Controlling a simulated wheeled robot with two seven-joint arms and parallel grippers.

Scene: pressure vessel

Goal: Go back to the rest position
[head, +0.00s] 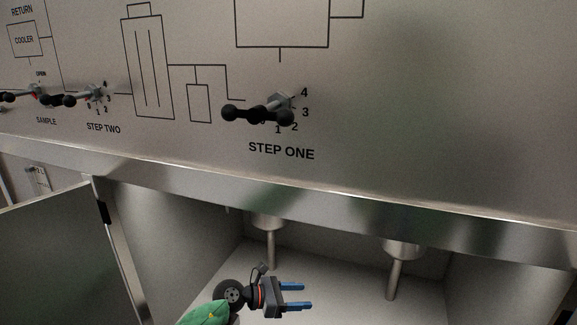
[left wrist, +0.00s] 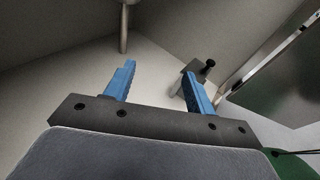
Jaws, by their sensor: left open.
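My left gripper (head: 296,297) shows low in the head view, in front of the open cabinet below the panel. Its two blue fingers point right and stand apart, with nothing between them. In the left wrist view the blue fingers (left wrist: 158,85) are also spread and empty, with the pale cabinet inside beyond them. The STEP ONE valve handle (head: 257,113) is on the steel panel (head: 420,110), above the gripper and apart from it. My right gripper is in neither view.
The cabinet door (head: 60,262) stands open at the left. Two metal pipes (head: 271,248) (head: 395,278) hang inside the cabinet. A small fitting with a black knob (left wrist: 208,68) is near the right finger in the wrist view. The STEP TWO valve (head: 92,95) is further left.

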